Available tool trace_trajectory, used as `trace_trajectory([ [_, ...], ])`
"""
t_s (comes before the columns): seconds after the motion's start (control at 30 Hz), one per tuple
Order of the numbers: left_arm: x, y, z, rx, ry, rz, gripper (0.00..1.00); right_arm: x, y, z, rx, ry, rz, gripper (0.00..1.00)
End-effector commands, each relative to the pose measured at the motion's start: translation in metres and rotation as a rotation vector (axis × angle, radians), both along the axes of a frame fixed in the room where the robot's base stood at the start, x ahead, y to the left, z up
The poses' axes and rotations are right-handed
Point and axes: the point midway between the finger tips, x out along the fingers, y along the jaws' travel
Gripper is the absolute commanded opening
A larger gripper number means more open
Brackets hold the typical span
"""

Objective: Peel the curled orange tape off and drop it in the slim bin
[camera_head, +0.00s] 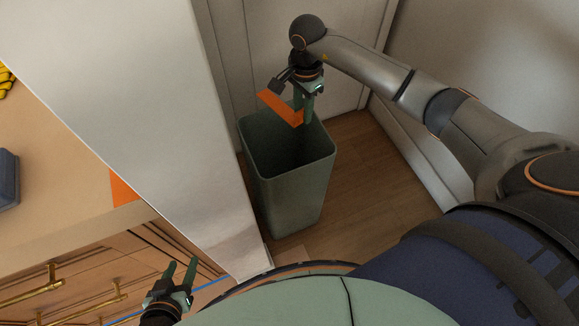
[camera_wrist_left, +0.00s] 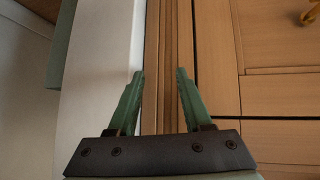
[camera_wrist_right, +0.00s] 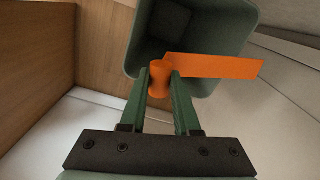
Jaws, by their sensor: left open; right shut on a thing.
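The orange tape (camera_head: 281,108) is a flat strip with a curled end. My right gripper (camera_head: 305,118) is shut on it above the slim bin (camera_head: 291,190). In the right wrist view, the curled end (camera_wrist_right: 159,79) is between the fingertips of the right gripper (camera_wrist_right: 160,76), and the flat strip (camera_wrist_right: 215,66) reaches right across the bin's opening. The bin (camera_wrist_right: 134,50) is dark green, tall and open, and its inside looks empty where I can see it. My left gripper (camera_head: 181,270) is open and empty in front of the wooden drawers; it also shows in the left wrist view (camera_wrist_left: 160,74).
A white panel (camera_head: 120,95) stands between the counter (camera_head: 70,130) and the bin. Another orange piece (camera_head: 123,190) shows at the counter's edge. A dark blue object (camera_head: 8,178) and yellow things (camera_head: 5,82) lie on the counter. Wooden floor (camera_head: 355,165) is clear right of the bin.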

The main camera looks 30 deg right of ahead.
Motion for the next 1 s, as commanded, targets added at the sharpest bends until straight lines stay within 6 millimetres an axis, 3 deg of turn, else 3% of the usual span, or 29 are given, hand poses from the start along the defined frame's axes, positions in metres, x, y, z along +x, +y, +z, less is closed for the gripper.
trace_trajectory([
  [0.03, 0.003, -0.002, -0.006, -0.001, -0.005, -0.004, 0.5, 0.0, 0.001, -0.012, 0.002, 0.001, 0.0, 0.0],
  [0.2, 0.006, -0.001, -0.011, 0.001, -0.016, -0.005, 0.5, 0.0, 0.001, -0.027, 0.001, 0.001, 0.002, 0.0],
  [0.5, 0.001, 0.002, -0.011, 0.003, -0.01, 0.0, 0.5, 0.0, 0.0, -0.028, 0.0, 0.0, 0.001, 0.0],
  [0.53, 0.0, 0.002, -0.011, 0.004, -0.008, -0.001, 0.5, 0.0, 0.0, -0.028, 0.0, 0.0, 0.001, 0.31],
  [0.83, -0.001, 0.003, -0.013, 0.005, -0.004, 0.001, 0.5, 0.0, 0.0, -0.028, 0.0, 0.001, 0.001, 0.65],
  [1.0, -0.001, 0.003, -0.014, 0.005, -0.003, 0.0, 0.5, 0.0, 0.0, -0.028, 0.0, 0.001, 0.001, 0.65],
])
